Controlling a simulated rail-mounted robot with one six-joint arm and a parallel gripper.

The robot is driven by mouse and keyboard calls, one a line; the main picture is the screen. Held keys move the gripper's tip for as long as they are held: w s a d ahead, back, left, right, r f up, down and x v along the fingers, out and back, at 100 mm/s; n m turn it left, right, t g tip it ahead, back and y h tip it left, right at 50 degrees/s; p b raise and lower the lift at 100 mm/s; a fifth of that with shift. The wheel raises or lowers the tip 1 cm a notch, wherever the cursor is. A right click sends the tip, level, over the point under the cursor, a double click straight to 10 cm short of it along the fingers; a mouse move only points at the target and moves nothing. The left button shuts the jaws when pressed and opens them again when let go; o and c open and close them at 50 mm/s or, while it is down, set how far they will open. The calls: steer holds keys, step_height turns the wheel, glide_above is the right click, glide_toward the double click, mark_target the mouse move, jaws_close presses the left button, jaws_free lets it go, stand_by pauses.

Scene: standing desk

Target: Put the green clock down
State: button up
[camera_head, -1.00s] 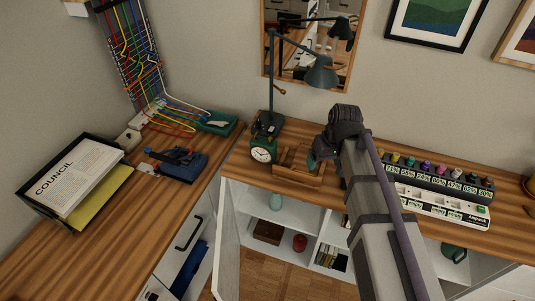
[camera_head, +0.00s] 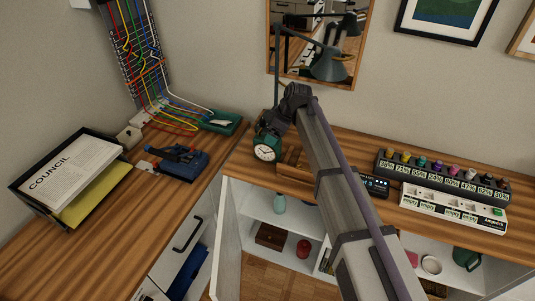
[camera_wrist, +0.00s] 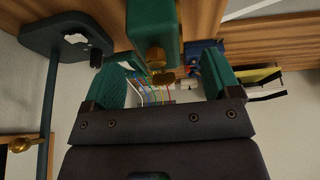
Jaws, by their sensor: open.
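The green clock (camera_head: 265,152) stands upright on the wooden desk, in the corner near the front edge, with its white dial facing out. My gripper (camera_head: 272,130) is at the clock's top and partly hides it. In the wrist view, the clock's green body (camera_wrist: 153,25) with brass parts shows ahead, between the lines of the two fingers. The two teal fingers of my gripper (camera_wrist: 165,78) are spread wide apart with a gap between them. I cannot tell whether a finger touches the clock.
The desk lamp (camera_head: 278,75) stands right behind the clock; its dark base (camera_wrist: 65,30) is close in the wrist view. A wooden tray (camera_head: 292,163) lies to the right, partly behind my arm. The blue tool (camera_head: 182,162) and green box (camera_head: 221,122) are to the left.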

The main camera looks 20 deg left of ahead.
steer(key=b+x, duration=0.4)
steer(key=x, duration=0.1)
steer(key=shift+w+f+b, duration=0.15)
steer(key=shift+f+b, duration=0.05)
steer(key=shift+b, duration=0.1)
steer(key=shift+r, duration=0.25)
steer(key=c, duration=1.3)
steer(key=shift+o, duration=0.2)
step_height(320, 180, up, 10)
steer(key=p, duration=1)
steer(key=shift+r+p, duration=0.15)
steer(key=shift+p, duration=0.25)
